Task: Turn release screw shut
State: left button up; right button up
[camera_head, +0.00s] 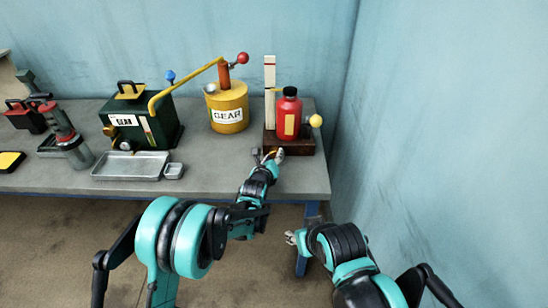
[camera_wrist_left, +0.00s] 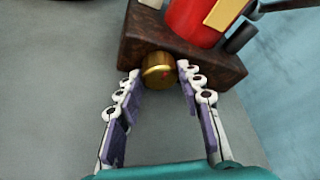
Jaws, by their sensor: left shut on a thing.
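The red bottle-shaped body (camera_head: 289,120) stands upright on that block at the right end of the bench. My left gripper (camera_head: 268,156) is at the block's front side. In the left wrist view its fingers (camera_wrist_left: 160,82) are on either side of the knob, shut on it. In the head view the fingers hide the knob. My right gripper (camera_head: 292,238) hangs low in front of the bench, apart from everything; its jaw opening is too small to tell.
A striped white post (camera_head: 269,80) and a yellow ball (camera_head: 316,121) flank the red body. A blue wall (camera_head: 430,130) is close on the right.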

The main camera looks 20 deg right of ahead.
pick_arm(q)
jog(key=o, duration=1.2)
jog(key=shift+c, duration=0.2)
jog(key=v, duration=0.8)
jog(key=shift+a, duration=0.1)
